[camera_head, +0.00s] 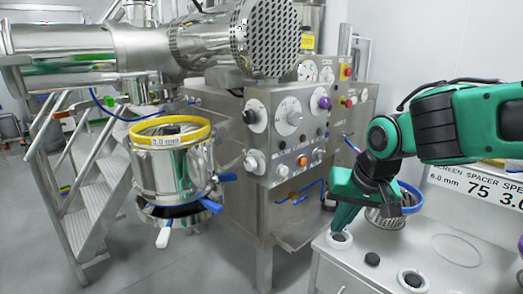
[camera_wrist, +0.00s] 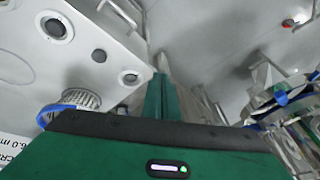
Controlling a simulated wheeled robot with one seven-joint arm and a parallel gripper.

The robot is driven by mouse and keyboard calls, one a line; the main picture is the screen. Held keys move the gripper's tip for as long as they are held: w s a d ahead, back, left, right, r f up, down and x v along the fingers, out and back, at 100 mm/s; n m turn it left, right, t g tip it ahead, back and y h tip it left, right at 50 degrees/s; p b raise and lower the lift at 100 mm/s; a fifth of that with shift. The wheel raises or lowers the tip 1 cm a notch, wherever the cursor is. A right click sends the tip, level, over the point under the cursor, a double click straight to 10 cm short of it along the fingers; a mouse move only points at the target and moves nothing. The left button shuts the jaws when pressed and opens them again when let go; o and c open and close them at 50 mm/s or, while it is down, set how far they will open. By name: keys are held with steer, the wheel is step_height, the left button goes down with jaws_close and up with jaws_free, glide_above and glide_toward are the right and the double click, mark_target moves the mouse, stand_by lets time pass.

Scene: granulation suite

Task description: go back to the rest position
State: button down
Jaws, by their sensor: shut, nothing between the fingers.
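My green and black arm reaches in from the right.
A blue-rimmed mesh screen (camera_head: 386,219) stands on the cabinet behind my gripper. A black knob (camera_head: 372,259) and another ring (camera_head: 413,280) are nearer. A sign (camera_head: 475,187) stands at the right. The control panel (camera_head: 288,140) and yellow-ringed vessel (camera_head: 172,165) are to the left.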

steer(key=s+d+f+m+g+h, duration=0.1)
steer(key=s+d+f, duration=0.1)
steer(key=s+d, duration=0.35)
steer(key=s+d+f+m+g+h, duration=0.1)
steer(key=s+d, duration=0.1)
steer(key=d, duration=0.7)
steer(key=s+d+f+m+g, duration=0.1)
steer(key=s+d, duration=0.3)
steer(key=s, duration=0.3)
steer(key=s+d+f+m+g, duration=0.1)
steer(key=s+d+f+m, duration=0.1)
steer(key=s+d, duration=0.3)
steer(key=shift+s+f+y, duration=0.3)
steer(key=shift+s, duration=0.85)
steer(key=shift+w+f, duration=0.25)
steer(key=shift+w, duration=0.4)
steer(key=c, duration=2.4)
jaws_free()
steer(key=shift+c, duration=0.2)
